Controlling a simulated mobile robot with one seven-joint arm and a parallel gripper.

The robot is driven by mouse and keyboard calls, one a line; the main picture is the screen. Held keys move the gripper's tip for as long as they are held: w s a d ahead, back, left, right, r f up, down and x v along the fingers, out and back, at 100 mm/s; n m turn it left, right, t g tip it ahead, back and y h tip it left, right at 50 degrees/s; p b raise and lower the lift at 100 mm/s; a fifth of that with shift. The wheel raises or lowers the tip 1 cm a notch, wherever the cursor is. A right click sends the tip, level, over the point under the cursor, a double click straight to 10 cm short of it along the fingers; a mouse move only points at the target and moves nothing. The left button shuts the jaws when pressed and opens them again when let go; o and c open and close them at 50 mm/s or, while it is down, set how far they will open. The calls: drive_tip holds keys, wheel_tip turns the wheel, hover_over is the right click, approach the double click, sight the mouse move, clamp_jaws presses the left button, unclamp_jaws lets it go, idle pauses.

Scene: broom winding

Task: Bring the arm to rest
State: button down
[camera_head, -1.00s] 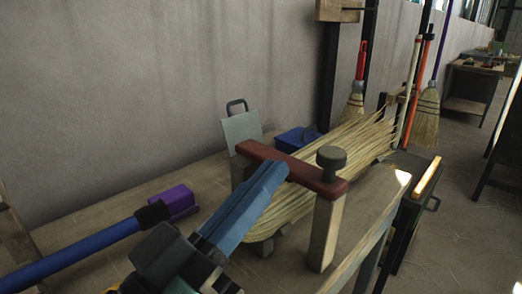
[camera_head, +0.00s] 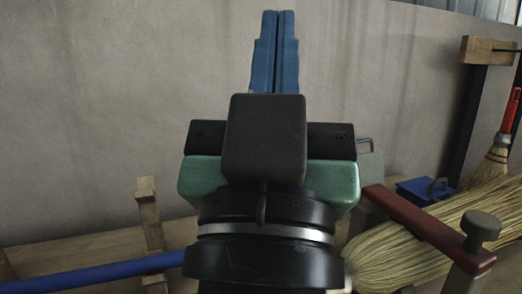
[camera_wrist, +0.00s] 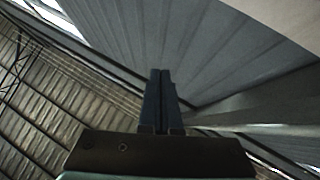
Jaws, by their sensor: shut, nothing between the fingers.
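My gripper (camera_head: 278,14) points upward in front of the wall in the head view, with its two blue fingers pressed together and nothing between them. In the wrist view my gripper (camera_wrist: 161,72) shows the same shut fingers against the corrugated wall and roof. A straw broom bundle (camera_head: 425,230) lies on the workbench at the right, under a dark red clamp bar (camera_head: 415,222) with a round dark knob. My gripper is up and to the left of it, touching nothing visible. My wrist hides part of the bench.
A blue pole (camera_head: 90,272) extends across the lower left. A wooden post (camera_head: 150,215) stands on the bench beside it. A blue box (camera_head: 425,191) sits behind the broom. A broom with a red handle (camera_head: 510,110) hangs at the far right. The space around my fingers is clear.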

wheel_tip(320, 180, up, 36)
drive_tip(key=s+a+n+t+y+p, duration=0.1)
drive_tip(key=y+p, duration=0.2)
drive_tip(key=p, duration=3.1)
drive_tip(key=shift+s+a+r+p, duration=0.25)
drive_tip(key=shift+s+p, duration=0.05)
drive_tip(key=shift+s, duration=0.1)
